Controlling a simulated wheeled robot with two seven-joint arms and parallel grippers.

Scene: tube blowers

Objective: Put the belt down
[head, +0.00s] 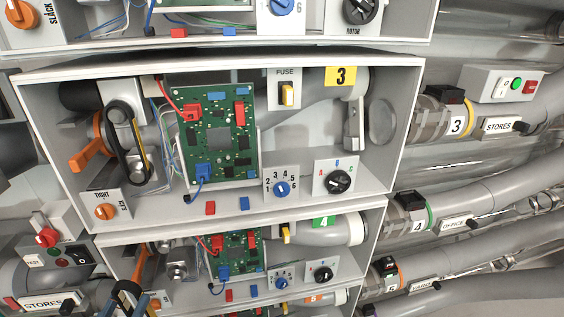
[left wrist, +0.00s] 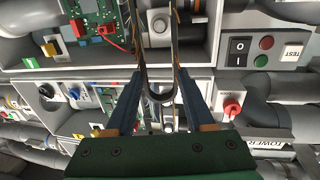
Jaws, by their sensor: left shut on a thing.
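My left gripper (head: 132,304) is at the bottom left edge of the head view, in front of the lower box, and only its tip shows. In the left wrist view its blue fingers (left wrist: 160,92) are shut on a dark belt (left wrist: 160,98), whose narrow loop shows between them. The belt's black curve (head: 127,287) also shows at the gripper in the head view. Another black belt (head: 117,150) is around the pulleys in box 3, beside an orange lever (head: 90,157). My right gripper is not in view.
Box 3 (head: 230,217) holds a green circuit board (head: 212,150), a fuse and knobs. The box numbered 4 (head: 375,225) is below it. Grey pipes (head: 480,195) fill the right.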

